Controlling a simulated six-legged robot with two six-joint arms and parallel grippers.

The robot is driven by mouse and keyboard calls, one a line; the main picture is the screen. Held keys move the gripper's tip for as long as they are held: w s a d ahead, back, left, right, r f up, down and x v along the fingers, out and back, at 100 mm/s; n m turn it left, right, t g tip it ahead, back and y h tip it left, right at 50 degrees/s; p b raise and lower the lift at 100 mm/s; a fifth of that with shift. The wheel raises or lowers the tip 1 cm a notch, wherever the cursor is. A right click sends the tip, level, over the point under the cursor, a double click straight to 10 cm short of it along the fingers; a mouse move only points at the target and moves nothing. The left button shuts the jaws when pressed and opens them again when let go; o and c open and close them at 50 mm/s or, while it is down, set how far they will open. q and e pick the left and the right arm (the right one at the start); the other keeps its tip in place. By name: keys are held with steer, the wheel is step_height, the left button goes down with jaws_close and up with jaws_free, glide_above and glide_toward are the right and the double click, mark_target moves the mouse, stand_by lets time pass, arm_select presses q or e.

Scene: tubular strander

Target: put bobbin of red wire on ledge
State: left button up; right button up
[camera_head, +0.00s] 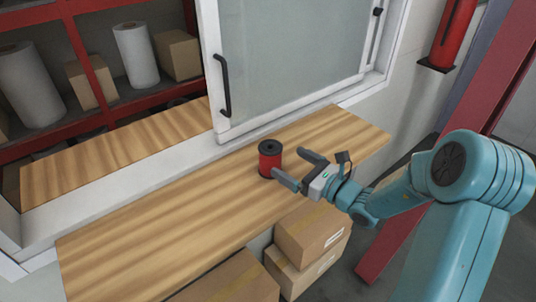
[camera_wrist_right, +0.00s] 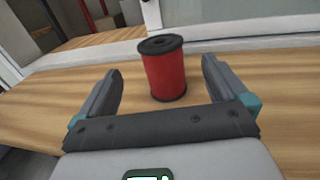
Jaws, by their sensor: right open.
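The bobbin of red wire (camera_head: 270,160) stands upright on the wooden ledge (camera_head: 170,215) in front of the window, with black ends above and below the red winding. In the right wrist view the bobbin (camera_wrist_right: 164,72) stands just beyond and between the fingertips, on the ledge's wood (camera_wrist_right: 215,60). My right gripper (camera_head: 294,166) is open and empty beside the bobbin, its fingers pointing towards it. In the right wrist view the gripper (camera_wrist_right: 160,82) shows its two fingers spread apart, with a gap visible around the bobbin. My left gripper is not in view.
A sliding window (camera_head: 295,60) with a black handle (camera_head: 222,85) stands behind the ledge. Through the opening, red shelves hold white rolls (camera_head: 135,55) and boxes. Cardboard boxes (camera_head: 312,235) stand below the ledge. A red post (camera_head: 440,160) is at the right. The ledge's left part is clear.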

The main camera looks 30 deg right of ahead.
mark_target(270, 149)
steer(key=x, duration=0.2)
steer(key=shift+w, duration=0.4)
steer(key=shift+w+a+r+p, duration=0.15)
steer(key=shift+w+p, duration=0.25)
steer(key=shift+p, duration=0.15)
steer(key=p+x, duration=0.1)
steer(key=x, duration=0.3)
steer(key=shift+w+p, duration=0.2)
steer(key=shift+p, duration=0.2)
steer(key=shift+w, duration=0.25)
steer(key=shift+s, duration=0.2)
steer(key=shift+w, duration=0.15)
steer(key=c, duration=1.2)
steer(key=shift+c, duration=0.4)
